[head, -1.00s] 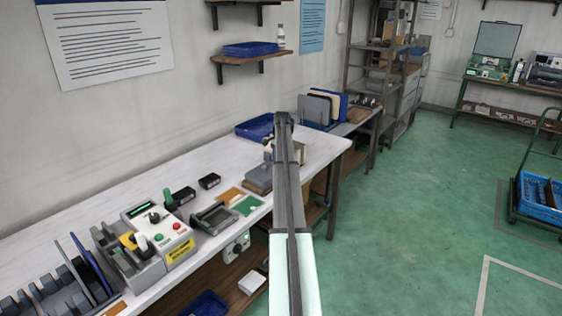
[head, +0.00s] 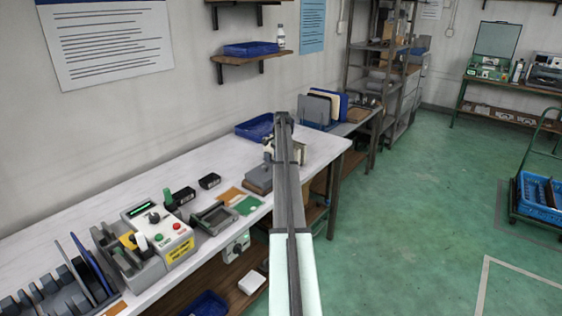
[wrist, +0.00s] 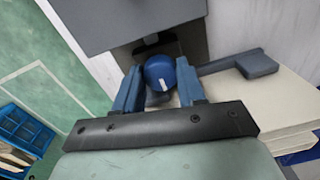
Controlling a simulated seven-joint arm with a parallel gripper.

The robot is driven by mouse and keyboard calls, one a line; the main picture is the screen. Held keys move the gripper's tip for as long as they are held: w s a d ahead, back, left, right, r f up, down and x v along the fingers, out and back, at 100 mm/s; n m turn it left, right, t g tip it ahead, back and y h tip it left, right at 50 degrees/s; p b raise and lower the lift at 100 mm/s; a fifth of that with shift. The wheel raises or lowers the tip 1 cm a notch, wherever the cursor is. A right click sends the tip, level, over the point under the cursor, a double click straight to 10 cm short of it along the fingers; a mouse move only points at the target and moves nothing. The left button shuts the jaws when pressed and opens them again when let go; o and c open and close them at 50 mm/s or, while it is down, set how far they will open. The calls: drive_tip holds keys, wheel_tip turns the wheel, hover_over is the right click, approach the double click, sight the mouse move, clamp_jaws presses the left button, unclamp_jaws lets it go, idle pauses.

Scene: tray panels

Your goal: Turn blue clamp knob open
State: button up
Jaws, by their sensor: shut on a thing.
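The blue clamp knob (wrist: 160,74) is a round ball with a small white mark, seen in the wrist view just ahead of my gripper. My gripper (wrist: 158,88) has its two blue fingers on either side of the knob, shut on it. The grey clamp body (wrist: 130,22) rises above and behind the knob. In the head view my arm hides the knob and my gripper; part of the clamp fixture's grey base (head: 257,183) shows left of the arm.
In the wrist view a grey bar (wrist: 255,64) lies right of the knob over a pale stacked block (wrist: 240,92). In the head view a control box (head: 160,232), a green board (head: 246,205) and a blue tray (head: 256,127) stand on the white bench (head: 200,165).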

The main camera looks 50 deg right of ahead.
drive_tip(key=n, duration=0.4)
drive_tip(key=shift+d, duration=0.1)
drive_tip(key=n, duration=0.4)
drive_tip(key=shift+n, duration=0.4)
drive_tip(key=n, duration=0.4)
drive_tip(key=shift+n, duration=0.3)
drive_tip(key=n, duration=0.4)
drive_tip(key=shift+d, duration=0.1)
drive_tip(key=shift+n, duration=0.3)
drive_tip(key=o, duration=1.1)
drive_tip(key=shift+c, duration=0.2)
drive_tip(key=shift+r, duration=0.1)
